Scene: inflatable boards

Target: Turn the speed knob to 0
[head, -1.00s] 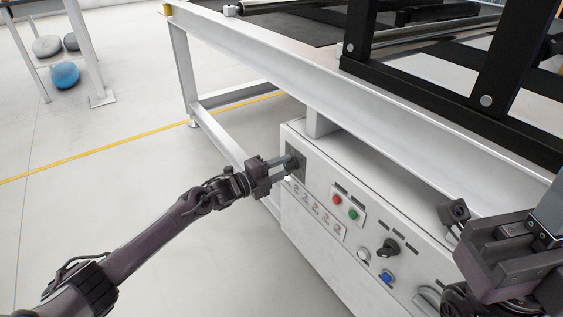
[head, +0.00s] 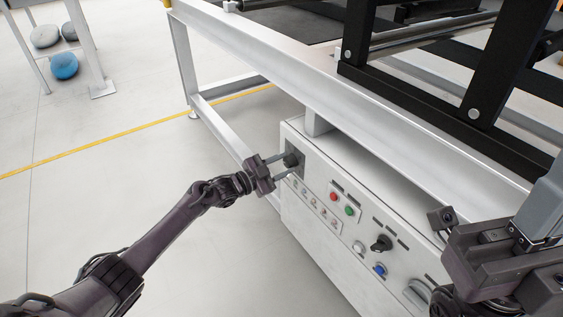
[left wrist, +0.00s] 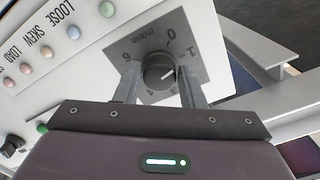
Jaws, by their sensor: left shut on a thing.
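The speed knob (left wrist: 160,74) is a round dark knob on a grey dial plate (left wrist: 122,46) marked with numbers and "m/min" in the left wrist view. Its white pointer line slants to the upper right; the 0 is above it, and I cannot tell the exact reading. In the head view the knob (head: 291,160) is at the far upper end of the white control panel. My left gripper (head: 284,164) has its fingers on either side of the knob and is shut on it; the fingers also show in the left wrist view (left wrist: 158,88). My right gripper (head: 500,255) is at the lower right, its fingertips unclear.
The white control box (head: 325,262) also carries red and green buttons (head: 341,204), a black rotary switch (head: 381,243), a blue button (head: 380,270) and a row of small coloured lamps (head: 316,206). A white machine frame (head: 300,75) overhangs the box. The floor to the left is clear.

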